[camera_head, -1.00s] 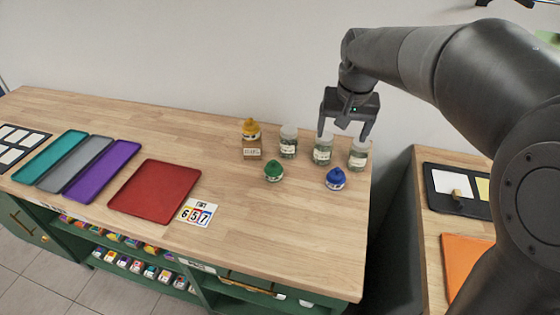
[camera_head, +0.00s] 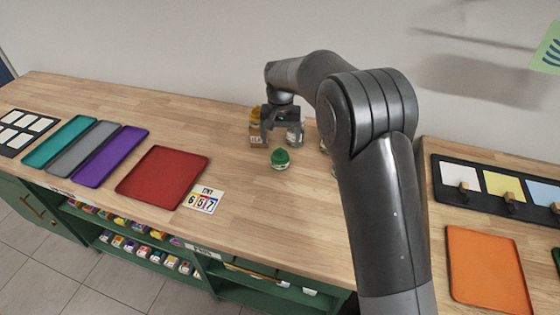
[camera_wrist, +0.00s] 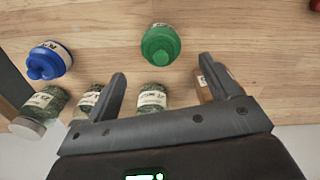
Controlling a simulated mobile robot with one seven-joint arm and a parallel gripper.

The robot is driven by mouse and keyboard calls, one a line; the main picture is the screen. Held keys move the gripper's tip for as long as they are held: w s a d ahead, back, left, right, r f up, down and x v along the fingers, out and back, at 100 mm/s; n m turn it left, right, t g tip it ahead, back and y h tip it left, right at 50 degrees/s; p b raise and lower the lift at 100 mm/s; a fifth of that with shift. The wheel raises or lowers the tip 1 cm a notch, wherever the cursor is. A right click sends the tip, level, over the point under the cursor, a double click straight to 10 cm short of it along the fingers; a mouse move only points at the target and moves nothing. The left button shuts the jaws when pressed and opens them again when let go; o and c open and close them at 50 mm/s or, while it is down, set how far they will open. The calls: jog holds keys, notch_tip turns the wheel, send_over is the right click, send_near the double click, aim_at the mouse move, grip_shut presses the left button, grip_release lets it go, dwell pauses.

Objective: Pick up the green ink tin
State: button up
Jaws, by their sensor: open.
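The green ink tin (camera_head: 280,159) stands on the wooden counter, just in front of my gripper (camera_head: 281,140) in the head view. In the wrist view the green ink tin (camera_wrist: 160,45) shows its green lid, beyond the fingertips and roughly between their lines. My gripper (camera_wrist: 160,78) is open with nothing held between its fingers. The tin and the fingers look apart.
A blue tin (camera_wrist: 48,61) stands to one side in the wrist view. A red tray (camera_head: 163,174) and a number card (camera_head: 204,200) lie left; the front counter is clear.

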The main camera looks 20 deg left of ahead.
aim_at(280, 149)
notch_tip(280, 149, down, 8)
jog(key=shift+a+r, duration=0.1)
jog(key=c, duration=1.2)
jog(key=shift+r, duration=0.1)
jog(key=shift+c, duration=0.5)
jog(key=shift+r, duration=0.1)
